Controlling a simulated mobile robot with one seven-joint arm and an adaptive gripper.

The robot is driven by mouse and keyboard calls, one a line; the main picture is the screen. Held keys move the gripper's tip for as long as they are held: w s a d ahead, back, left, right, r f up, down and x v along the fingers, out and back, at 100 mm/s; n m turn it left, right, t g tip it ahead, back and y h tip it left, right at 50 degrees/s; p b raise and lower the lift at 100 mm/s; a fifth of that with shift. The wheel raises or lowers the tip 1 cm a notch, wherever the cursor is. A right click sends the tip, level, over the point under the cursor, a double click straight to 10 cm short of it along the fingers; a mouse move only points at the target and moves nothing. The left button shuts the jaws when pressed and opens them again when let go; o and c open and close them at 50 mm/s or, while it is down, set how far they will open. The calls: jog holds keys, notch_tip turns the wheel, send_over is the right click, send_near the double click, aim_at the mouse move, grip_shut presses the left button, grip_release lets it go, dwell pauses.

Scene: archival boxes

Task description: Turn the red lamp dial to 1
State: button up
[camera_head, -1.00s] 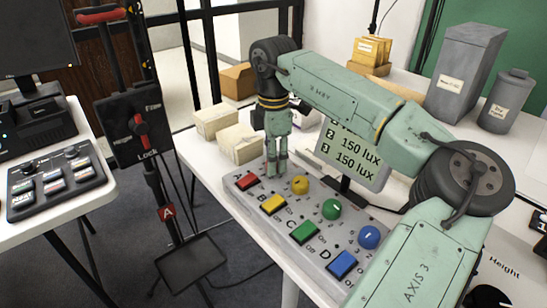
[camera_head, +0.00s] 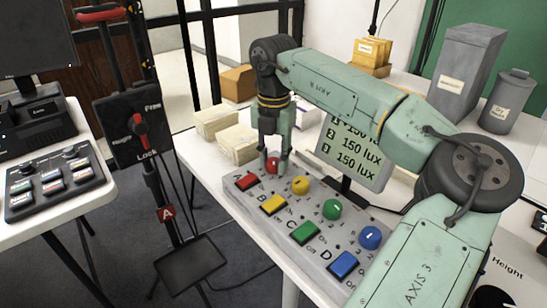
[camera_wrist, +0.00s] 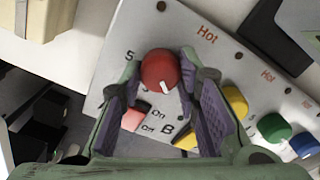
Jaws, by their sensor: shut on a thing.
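The red dial (camera_head: 272,164) is the knob at the far left end of the row on the grey control panel (camera_head: 232,198). In the wrist view the red dial (camera_wrist: 158,66) is a round knob with a short white mark on its lower right edge. My gripper (camera_head: 277,166) points down over it. In the wrist view my gripper's (camera_wrist: 161,78) two purple-padded fingers stand on either side of the dial and are shut on it. The numbers around the dial are mostly hidden; a 5 shows to its left.
Yellow (camera_head: 300,185), green (camera_head: 332,209) and blue (camera_head: 369,238) dials continue along the panel. A red button (camera_head: 247,181) and other coloured buttons run along its front. A lux display (camera_head: 355,152) stands close behind. Cream boxes (camera_head: 236,143) lie to the left.

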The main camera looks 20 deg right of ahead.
aim_at(274, 160)
jog(key=n, duration=0.5)
jog(key=shift+n, duration=0.4)
dwell(0.3)
jog(key=o, duration=1.2)
jog(key=shift+c, duration=0.2)
notch_tip(274, 160, up, 12)
